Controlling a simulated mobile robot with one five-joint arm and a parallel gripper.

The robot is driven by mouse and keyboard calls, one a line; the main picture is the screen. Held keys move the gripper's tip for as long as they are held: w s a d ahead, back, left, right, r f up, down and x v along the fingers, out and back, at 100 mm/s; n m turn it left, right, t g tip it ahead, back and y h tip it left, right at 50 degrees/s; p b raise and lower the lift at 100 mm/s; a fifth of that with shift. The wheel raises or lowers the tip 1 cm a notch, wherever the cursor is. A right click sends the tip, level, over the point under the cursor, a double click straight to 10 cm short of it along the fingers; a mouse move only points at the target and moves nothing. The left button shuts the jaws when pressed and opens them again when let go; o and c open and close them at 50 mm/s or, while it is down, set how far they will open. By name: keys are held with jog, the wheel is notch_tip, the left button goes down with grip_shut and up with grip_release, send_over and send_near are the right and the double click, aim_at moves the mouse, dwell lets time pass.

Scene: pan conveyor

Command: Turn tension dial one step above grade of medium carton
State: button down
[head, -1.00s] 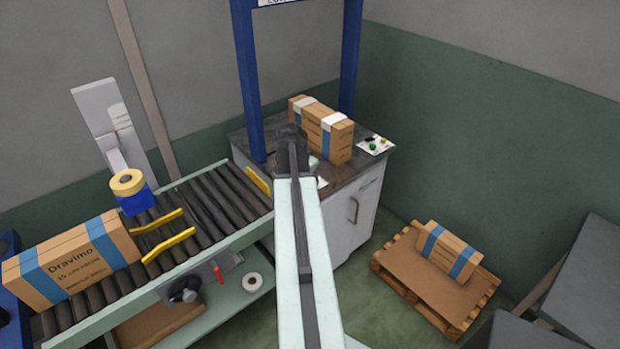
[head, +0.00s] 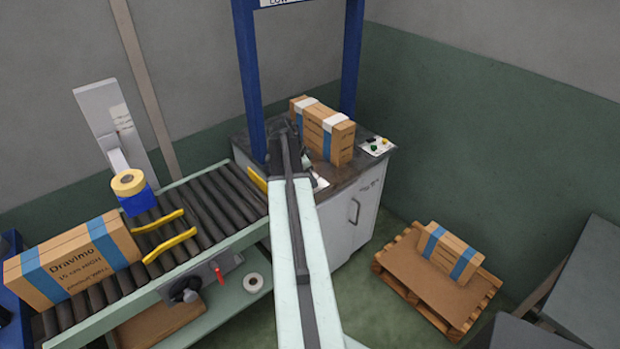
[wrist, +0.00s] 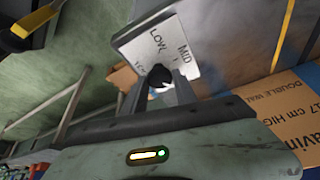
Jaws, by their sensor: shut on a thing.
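In the wrist view my gripper (wrist: 160,88) is shut on a small dark dial knob (wrist: 158,79). The knob sits at the edge of a white label plate (wrist: 150,42) lettered LOW and MID, with another word partly hidden by the fingers. The knob's pointer direction cannot be made out. In the head view my gripper (head: 299,152) is at the front of the strapping table, largely hidden by my arm. Brown cartons with blue bands stand on the table (head: 324,131), the conveyor (head: 72,262) and a pallet (head: 449,252).
A roller conveyor (head: 203,207) with yellow guides (head: 170,248) runs left of my arm. A blue frame (head: 247,75) rises over the table. A small panel with buttons (head: 376,146) lies right of the table carton. Green floor is free between cabinet and pallet.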

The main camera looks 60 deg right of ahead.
jog(key=c, duration=1)
grip_release()
jog(key=p+v, duration=0.7)
jog(key=v, duration=0.1)
jog(key=shift+d+f, duration=0.1)
jog(key=shift+d, duration=0.05)
jog(key=shift+s, duration=0.1)
